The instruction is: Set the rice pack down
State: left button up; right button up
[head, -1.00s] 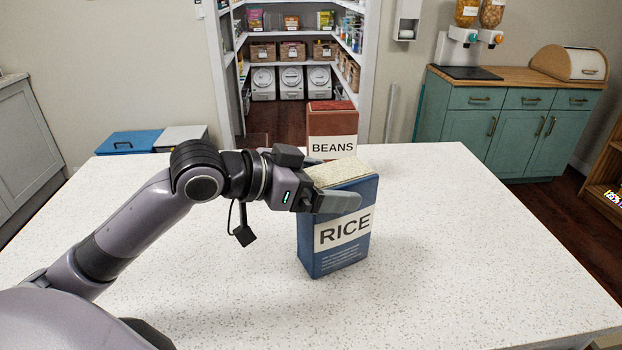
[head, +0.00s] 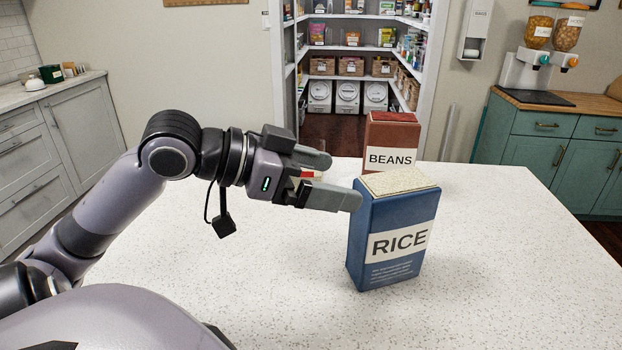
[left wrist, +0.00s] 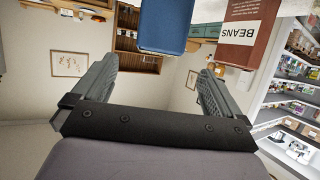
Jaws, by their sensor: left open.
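The rice pack (head: 392,240), a blue box with a pale top and a white RICE label, stands upright on the white speckled table (head: 290,270). My left gripper (head: 345,180) is open and empty, just left of the pack's upper part. In the left wrist view the open fingers (left wrist: 155,85) have nothing between them, and the blue rice pack (left wrist: 165,25) lies beyond their tips. My right gripper is not in view.
A red-brown beans pack (head: 390,145) stands upright behind the rice pack; it also shows in the left wrist view (left wrist: 245,30). A small, partly hidden item (head: 308,173) shows behind my gripper. The table's right side is clear. Pantry shelves and teal cabinets (head: 545,150) stand beyond.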

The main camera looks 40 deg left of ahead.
pick_arm(q)
jog(key=shift+b+v, duration=0.4)
jog(key=shift+v, duration=0.55)
jog(key=shift+s, duration=0.1)
